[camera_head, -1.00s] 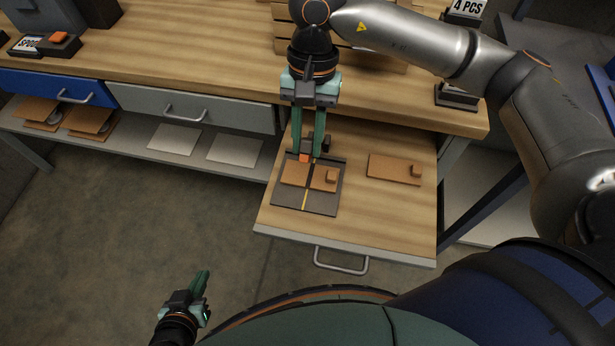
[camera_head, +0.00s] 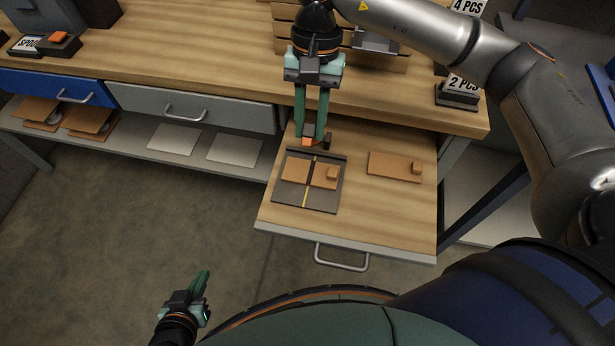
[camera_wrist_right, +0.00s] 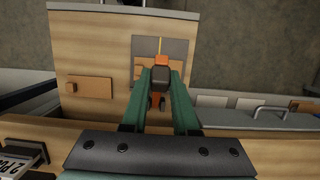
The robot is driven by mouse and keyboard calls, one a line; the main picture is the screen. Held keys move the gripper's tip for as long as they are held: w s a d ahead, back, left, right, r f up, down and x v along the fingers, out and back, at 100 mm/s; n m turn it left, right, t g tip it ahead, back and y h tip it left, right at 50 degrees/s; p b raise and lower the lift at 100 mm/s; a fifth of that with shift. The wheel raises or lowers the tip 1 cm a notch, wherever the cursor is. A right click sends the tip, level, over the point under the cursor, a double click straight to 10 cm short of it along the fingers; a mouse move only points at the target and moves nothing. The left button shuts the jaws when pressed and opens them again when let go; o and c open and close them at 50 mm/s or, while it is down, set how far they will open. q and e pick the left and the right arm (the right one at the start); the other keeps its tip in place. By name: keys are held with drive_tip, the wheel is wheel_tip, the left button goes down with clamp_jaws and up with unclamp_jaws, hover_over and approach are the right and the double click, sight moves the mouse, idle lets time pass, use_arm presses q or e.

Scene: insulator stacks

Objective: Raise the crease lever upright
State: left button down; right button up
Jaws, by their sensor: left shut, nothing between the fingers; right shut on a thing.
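The crease fixture is a dark plate (camera_head: 322,203) with a yellow line, lying on the pulled-out wooden board. A brown card (camera_head: 295,171) lies flat on it, with a second brown piece (camera_head: 321,180) bearing a small block beside it. The crease lever (camera_head: 307,142), with an orange part, is between my right gripper's fingertips (camera_head: 312,138) at the plate's far edge. In the right wrist view the lever's orange part (camera_wrist_right: 161,60) shows beyond a dark block between the fingers; its exact tilt is unclear. My left gripper (camera_head: 203,273) is shut and empty, low over the floor.
Another brown card with a block (camera_head: 395,167) lies right of the plate on the board (camera_head: 380,215). The board's front handle (camera_head: 341,262) faces me. The workbench (camera_head: 190,70) stands behind, with drawers and a low shelf at left.

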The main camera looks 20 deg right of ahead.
drive_tip(key=shift+w+d, duration=0.1)
drive_tip(key=shift+w+d+r, duration=0.3)
drive_tip(key=shift+w, duration=0.2)
drive_tip(key=shift+w+d+r, duration=0.25)
drive_tip(key=shift+w+d, duration=0.05)
drive_tip(key=shift+w, duration=0.15)
drive_tip(key=shift+w+d+r+b, duration=0.2)
drive_tip(key=shift+w+d, duration=0.2)
drive_tip(key=shift+w, duration=0.15)
drive_tip(key=shift+w+d+r+b, duration=0.1)
drive_tip(key=shift+w+d+r, duration=0.1)
drive_tip(key=shift+w+d, duration=0.25)
drive_tip(key=shift+a, duration=0.15)
drive_tip(key=o, duration=1)
drive_tip(key=shift+c, duration=0.2)
